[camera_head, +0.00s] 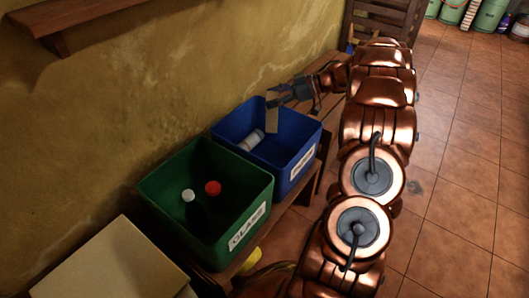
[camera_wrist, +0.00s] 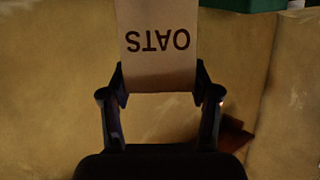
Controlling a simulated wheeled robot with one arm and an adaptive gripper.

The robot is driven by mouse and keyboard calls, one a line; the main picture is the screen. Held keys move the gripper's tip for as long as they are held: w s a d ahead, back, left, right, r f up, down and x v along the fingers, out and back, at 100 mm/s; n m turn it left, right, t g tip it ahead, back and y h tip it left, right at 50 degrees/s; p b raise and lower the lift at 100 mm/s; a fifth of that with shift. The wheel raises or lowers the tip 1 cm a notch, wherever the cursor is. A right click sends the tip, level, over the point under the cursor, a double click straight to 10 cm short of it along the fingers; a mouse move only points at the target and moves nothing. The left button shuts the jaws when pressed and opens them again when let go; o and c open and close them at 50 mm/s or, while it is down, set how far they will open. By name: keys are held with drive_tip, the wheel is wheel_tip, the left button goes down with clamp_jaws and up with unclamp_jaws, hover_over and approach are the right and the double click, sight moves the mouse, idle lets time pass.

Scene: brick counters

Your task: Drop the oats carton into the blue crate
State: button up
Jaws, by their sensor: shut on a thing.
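The oats carton (camera_wrist: 158,45) is a tan box with dark lettering, upside down in the wrist view. My gripper (camera_wrist: 159,80) is shut on it, one finger at each side. In the head view, my gripper (camera_head: 278,97) is over the far left part of the blue crate (camera_head: 303,168), and the carton (camera_head: 272,119) hangs below it as a small tan shape. The carton's lower end appears at or below the crate's rim level; its exact height is hard to tell. The crate has a white label on its front.
A white cylindrical thing (camera_head: 251,140) lies inside the blue crate. A green crate (camera_head: 168,183) labelled GLASS stands nearer, with a red-topped and a white-topped item inside. A wooden shelf (camera_head: 70,38) is on the wall. A pale box (camera_head: 110,270) is at the lower left.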

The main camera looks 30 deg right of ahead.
sight(274, 109)
drive_tip(key=shift+f+b, duration=2.35)
drive_tip(key=shift+b, duration=0.3)
drive_tip(key=o, duration=1)
drive_tip(key=v, duration=1.2)
drive_tip(key=shift+a+r, duration=0.1)
drive_tip(key=shift+r, duration=0.05)
